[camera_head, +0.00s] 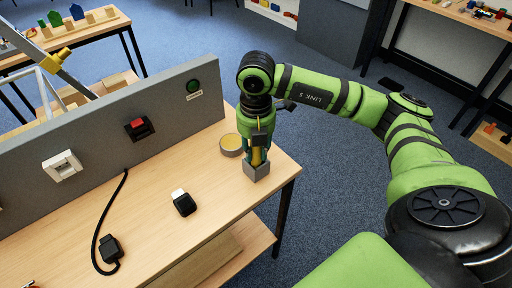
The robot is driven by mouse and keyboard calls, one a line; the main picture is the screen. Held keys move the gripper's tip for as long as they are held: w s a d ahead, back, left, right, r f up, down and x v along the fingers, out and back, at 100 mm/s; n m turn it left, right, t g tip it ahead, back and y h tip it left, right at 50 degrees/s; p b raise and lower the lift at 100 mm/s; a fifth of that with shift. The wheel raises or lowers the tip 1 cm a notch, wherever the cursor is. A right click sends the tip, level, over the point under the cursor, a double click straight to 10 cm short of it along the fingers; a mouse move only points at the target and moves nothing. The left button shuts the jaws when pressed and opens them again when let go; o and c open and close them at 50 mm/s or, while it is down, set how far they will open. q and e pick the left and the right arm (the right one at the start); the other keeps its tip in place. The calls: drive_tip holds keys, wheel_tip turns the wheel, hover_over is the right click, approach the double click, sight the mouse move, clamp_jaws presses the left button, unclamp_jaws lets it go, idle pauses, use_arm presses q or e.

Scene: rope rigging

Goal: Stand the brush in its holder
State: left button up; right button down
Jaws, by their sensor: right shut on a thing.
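My right gripper (259,147) points straight down above the right end of the wooden table. It is shut on the brush (257,157), of which a narrow yellow part shows between the fingers. The small grey square holder (257,173) stands directly below, near the table's right edge. The brush is about upright and its lower end meets the holder's top opening. I cannot tell how deep it sits inside. The rest of the brush is hidden by the gripper. My left gripper is not in view.
A round tin with yellow contents (231,145) stands close left of the holder. A black and white piece (184,203) and a black plug on a cable (109,250) lie on the table (155,225). A grey panel (100,135) with switches runs along the back.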

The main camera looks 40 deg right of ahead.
drive_tip(key=shift+f, duration=0.3)
drive_tip(key=c, duration=0.9)
unclamp_jaws()
drive_tip(key=shift+r, duration=0.1)
wheel_tip(320, 180, up, 12)
drive_tip(key=shift+f, duration=0.1)
